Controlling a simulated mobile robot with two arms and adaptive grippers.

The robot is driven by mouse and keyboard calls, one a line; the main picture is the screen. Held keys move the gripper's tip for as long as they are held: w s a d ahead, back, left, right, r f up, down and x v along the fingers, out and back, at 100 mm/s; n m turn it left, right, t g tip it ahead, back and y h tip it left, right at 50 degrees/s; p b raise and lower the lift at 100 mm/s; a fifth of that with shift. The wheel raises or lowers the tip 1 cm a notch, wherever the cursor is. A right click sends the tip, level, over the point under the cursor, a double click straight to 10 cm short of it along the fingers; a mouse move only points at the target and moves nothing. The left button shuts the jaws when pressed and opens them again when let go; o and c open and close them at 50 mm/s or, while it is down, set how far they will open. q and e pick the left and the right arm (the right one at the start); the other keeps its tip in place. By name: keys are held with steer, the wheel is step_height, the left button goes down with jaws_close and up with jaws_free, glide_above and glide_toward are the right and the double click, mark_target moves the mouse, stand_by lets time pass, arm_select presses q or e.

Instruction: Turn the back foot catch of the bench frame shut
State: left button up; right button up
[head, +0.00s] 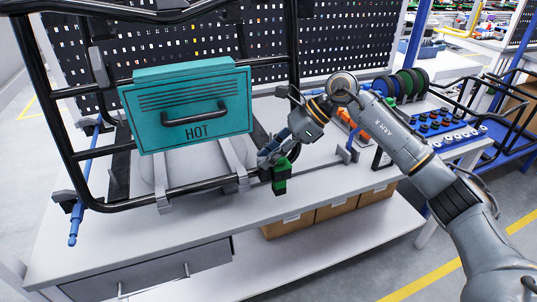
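The black tubular bench frame (150,197) stands on the grey workbench and carries a teal box (190,104) marked HOT. I cannot tell which is the back foot catch, or whether any is shut. My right gripper (277,160) is at the frame's lower right, close to a green and black block (280,178). Its fingers are small and partly hidden, so their opening and any contact are unclear. My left gripper is out of view.
A blue-grey bracket (348,152) stands on the bench right of the gripper. A perforated panel (345,40) rises behind. Coloured reels (411,84) and a blue parts tray (437,128) are at right. The bench's front strip is clear; cardboard boxes (337,208) sit below.

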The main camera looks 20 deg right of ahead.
steer(key=v, duration=0.7)
steer(key=shift+d+r, duration=0.25)
steer(key=shift+d, duration=0.05)
steer(key=shift+s, duration=0.1)
steer(key=shift+c, duration=0.2)
